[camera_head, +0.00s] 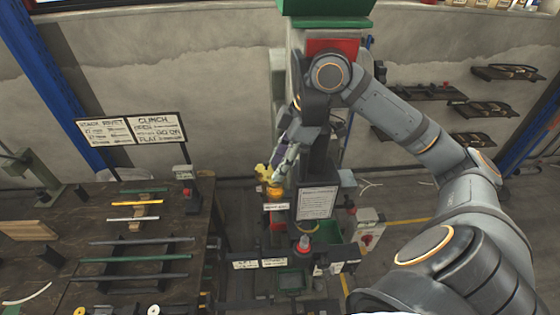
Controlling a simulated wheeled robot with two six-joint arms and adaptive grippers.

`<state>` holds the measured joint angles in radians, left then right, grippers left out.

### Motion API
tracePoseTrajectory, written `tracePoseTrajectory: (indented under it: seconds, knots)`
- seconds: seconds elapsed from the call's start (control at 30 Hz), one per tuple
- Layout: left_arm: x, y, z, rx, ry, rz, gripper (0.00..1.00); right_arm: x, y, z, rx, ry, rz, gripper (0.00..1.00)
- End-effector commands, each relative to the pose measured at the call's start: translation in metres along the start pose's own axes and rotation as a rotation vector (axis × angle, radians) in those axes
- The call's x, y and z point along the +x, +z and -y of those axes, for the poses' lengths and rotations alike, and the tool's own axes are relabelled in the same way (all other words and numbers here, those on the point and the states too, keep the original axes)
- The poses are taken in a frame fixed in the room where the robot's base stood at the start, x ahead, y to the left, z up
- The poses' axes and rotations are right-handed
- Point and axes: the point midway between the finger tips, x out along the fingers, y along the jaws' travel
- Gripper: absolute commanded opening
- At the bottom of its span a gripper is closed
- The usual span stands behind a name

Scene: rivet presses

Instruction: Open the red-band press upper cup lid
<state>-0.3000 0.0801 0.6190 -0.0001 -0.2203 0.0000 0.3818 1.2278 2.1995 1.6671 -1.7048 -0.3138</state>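The press stands in the centre, with a green top (325,7) and a red band (322,45) on its grey column, partly behind my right arm. My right arm reaches in from the right and bends down in front of the column. My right gripper (284,165) points down and left, just above a small yellow and orange part (275,190) on the press's left side. Whether they touch, and whether the fingers are open, I cannot tell. I cannot clearly make out the upper cup or its lid. My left gripper is not in view.
A dark workbench (130,230) with several rods and bars fills the left. A white notice (317,203) is on the press front, with a red-topped part (303,244) below. Wall shelves (420,92) hang at the right.

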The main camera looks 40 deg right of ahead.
Motion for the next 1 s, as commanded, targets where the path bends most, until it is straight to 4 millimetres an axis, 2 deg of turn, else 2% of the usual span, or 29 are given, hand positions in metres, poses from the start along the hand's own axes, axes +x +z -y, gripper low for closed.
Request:
tracePoseTrajectory:
  seconds: [0.17, 0.27, 0.5, 0.7, 0.83, 1.0]
  knots:
    - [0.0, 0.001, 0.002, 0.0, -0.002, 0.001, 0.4, -0.003, 0.0, 0.0, 0.0, 0.0, 0.001, 0.39]
    - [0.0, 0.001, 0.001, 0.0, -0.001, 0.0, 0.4, -0.016, 0.001, -0.001, 0.0, 0.003, 0.003, 0.39]
    - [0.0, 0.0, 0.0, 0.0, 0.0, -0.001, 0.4, -0.076, -0.001, -0.001, -0.002, 0.005, -0.006, 0.39]
    - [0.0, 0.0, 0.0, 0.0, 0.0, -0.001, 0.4, -0.109, -0.001, 0.0, -0.002, 0.001, -0.007, 0.39]
    - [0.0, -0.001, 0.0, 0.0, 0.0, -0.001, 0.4, -0.118, 0.0, 0.0, -0.001, 0.0, -0.003, 0.39]
    - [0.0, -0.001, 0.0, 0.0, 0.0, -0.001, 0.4, -0.12, 0.001, 0.0, 0.0, 0.0, 0.0, 0.39]
